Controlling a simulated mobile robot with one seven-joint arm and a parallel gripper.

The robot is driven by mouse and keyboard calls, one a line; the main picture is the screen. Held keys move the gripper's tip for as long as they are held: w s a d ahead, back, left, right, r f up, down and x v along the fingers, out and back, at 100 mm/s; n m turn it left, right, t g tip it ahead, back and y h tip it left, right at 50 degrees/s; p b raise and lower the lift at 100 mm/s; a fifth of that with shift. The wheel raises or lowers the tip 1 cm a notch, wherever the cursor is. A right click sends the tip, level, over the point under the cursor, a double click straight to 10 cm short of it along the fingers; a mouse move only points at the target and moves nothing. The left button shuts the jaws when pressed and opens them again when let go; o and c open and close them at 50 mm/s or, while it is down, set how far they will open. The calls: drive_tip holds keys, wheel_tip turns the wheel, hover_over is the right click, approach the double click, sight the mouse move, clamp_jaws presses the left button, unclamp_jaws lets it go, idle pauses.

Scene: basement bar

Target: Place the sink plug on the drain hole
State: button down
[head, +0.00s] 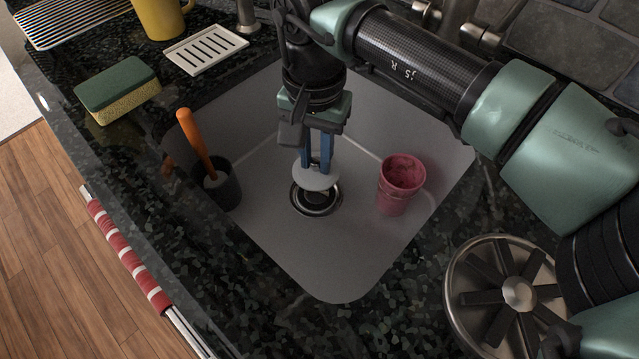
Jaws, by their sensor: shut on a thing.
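The sink plug (316,179) is a pale grey disc held between the blue fingers of my gripper (317,166). My gripper points down into the grey sink (290,258) and is shut on the plug. The drain hole (316,200) is a dark round opening with a metal ring in the sink floor. The plug appears above the drain's far part and covers some of it in the picture. The near part of the ring shows. I cannot tell the exact height of the plug above the drain.
A pink cup (401,186) stands right of the drain. A dark cup (218,188) with an orange-handled tool (194,140) stands left. A green and yellow sponge (118,88), white soap dish (206,48) and yellow mug (160,17) sit on the counter. A round metal rack (517,294) is at lower right.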

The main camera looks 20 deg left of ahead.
sight(316, 194)
drive_tip(key=shift+f+b, duration=0.45)
drive_tip(key=shift+f, duration=2.65)
drive_tip(key=shift+f, duration=0.1)
drive_tip(key=c, duration=0.7)
unclamp_jaws()
drive_tip(key=shift+c, duration=0.2)
wheel_tip(316, 194, up, 12)
drive_tip(key=shift+r+p, duration=0.1)
drive_tip(key=shift+p, duration=1.15)
drive_tip(key=shift+r, duration=0.1)
